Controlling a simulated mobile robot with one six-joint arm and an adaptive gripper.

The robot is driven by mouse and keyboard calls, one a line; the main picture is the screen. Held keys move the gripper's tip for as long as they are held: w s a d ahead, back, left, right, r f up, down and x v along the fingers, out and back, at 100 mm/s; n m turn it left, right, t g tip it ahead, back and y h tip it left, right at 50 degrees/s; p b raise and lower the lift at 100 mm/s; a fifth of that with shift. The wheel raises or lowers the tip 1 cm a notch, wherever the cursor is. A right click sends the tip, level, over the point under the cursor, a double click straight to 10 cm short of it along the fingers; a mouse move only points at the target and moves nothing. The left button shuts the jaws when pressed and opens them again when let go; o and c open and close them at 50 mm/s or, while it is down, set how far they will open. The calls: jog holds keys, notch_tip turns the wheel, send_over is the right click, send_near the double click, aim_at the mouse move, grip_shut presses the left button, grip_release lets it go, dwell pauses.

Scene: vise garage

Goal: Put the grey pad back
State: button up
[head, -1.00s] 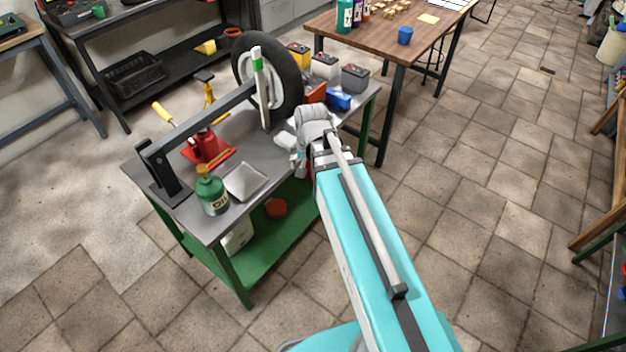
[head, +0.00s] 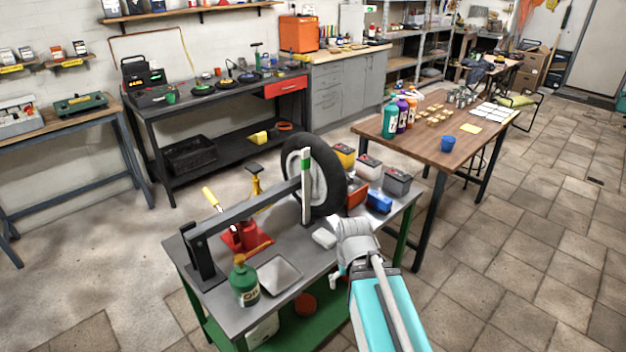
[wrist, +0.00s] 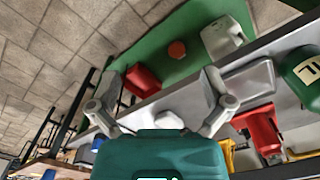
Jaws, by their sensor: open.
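A small light-grey block (head: 324,238), which looks like the grey pad, lies on the grey metal bench top (head: 225,312), near the base of the upright post. In the wrist view the pad (wrist: 168,119) shows between my spread fingers, partly hidden by the gripper body. My gripper (head: 338,268) is open and empty, at the bench's front edge beside the pad; its fingers (wrist: 163,104) show apart in the wrist view. I cannot tell the exact height of the fingertips above the bench.
A dark beam (head: 247,207) and white post (head: 306,190) stand by the wheel (head: 318,172). A red jack (head: 243,238), green oil can (head: 244,281) and shallow grey tray (head: 278,275) share the bench. Boxes crowd its right end. A wooden table (head: 410,143) stands behind right.

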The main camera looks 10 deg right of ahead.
notch_tip(320, 180, up, 6)
jog(key=p, duration=0.5)
jog(key=shift+f, duration=0.1)
jog(key=shift+c, duration=0.3)
